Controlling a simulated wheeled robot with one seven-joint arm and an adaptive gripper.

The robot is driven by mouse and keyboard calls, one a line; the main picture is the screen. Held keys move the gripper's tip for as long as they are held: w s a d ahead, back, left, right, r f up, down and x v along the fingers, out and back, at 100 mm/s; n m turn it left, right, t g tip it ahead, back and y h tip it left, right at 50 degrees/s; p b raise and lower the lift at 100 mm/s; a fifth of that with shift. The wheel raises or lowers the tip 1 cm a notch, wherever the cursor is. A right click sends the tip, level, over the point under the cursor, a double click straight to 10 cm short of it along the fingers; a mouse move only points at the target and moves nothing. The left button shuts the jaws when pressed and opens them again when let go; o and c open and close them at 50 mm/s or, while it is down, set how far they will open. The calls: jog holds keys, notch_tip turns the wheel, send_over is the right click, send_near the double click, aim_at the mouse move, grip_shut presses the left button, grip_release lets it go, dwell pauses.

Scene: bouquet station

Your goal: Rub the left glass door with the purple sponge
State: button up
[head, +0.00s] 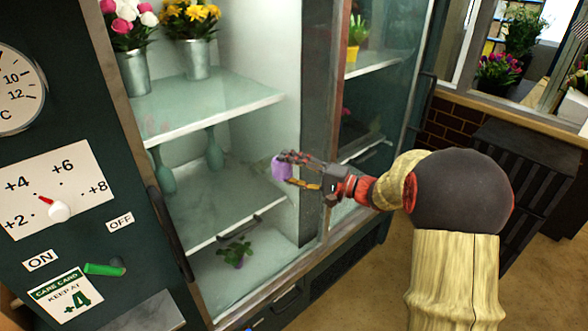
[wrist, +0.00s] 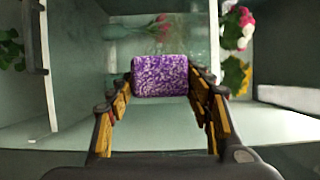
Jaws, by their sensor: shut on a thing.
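The purple sponge (head: 281,168) is held in my gripper (head: 291,170) in front of the left glass door (head: 225,215) of the flower cooler, near that door's right side. In the wrist view the speckled sponge (wrist: 160,75) sits between the two fingertips of my gripper (wrist: 162,88), its broad face toward the camera. The glass is clear, with shelves showing through it. I cannot tell whether the sponge touches the glass. The wrist view shows a faint greenish patch beyond the sponge; I cannot tell whether it is on the glass.
Behind the glass stand metal buckets of pink (head: 132,60) and yellow flowers (head: 197,50), and green vases (head: 163,172). A small plant (head: 235,252) is at the bottom. A dark handle (head: 170,230) projects at the door's left edge. A dial panel (head: 55,190) is further left.

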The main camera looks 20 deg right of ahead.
aim_at(281, 173)
jog(key=shift+s+a+b, duration=0.45)
jog(key=shift+a+b, duration=0.2)
jog(key=shift+a, duration=0.8)
jog(key=shift+s+a+b, duration=0.5)
jog(key=shift+a+b, duration=0.15)
jog(key=shift+a, duration=0.8)
jog(key=shift+s+a+b, duration=0.45)
jog(key=shift+a+b, duration=0.2)
jog(key=shift+a, duration=0.8)
jog(key=shift+r, duration=0.3)
jog(key=shift+w+d+b, duration=0.25)
jog(key=shift+d+b, duration=0.05)
jog(key=shift+d, duration=0.6)
jog(key=shift+w+d+b, duration=0.3)
jog(key=shift+d+b, duration=0.05)
jog(key=shift+d, duration=0.5)
jog(key=shift+w+d+b, duration=0.25)
jog(key=shift+d+b, duration=0.05)
jog(key=shift+d, duration=0.6)
jog(key=d, duration=0.2)
jog(key=w+d, duration=0.2)
jog(key=d, duration=0.1)
jog(key=shift+d, duration=0.3)
jog(key=shift+s+a, duration=0.6)
jog(key=shift+a, duration=1.25)
jog(key=shift+s+a, duration=0.65)
jog(key=shift+a, duration=1.2)
jog(key=shift+s+a, duration=0.6)
jog(key=shift+a, duration=1.25)
jog(key=shift+s+d, duration=0.1)
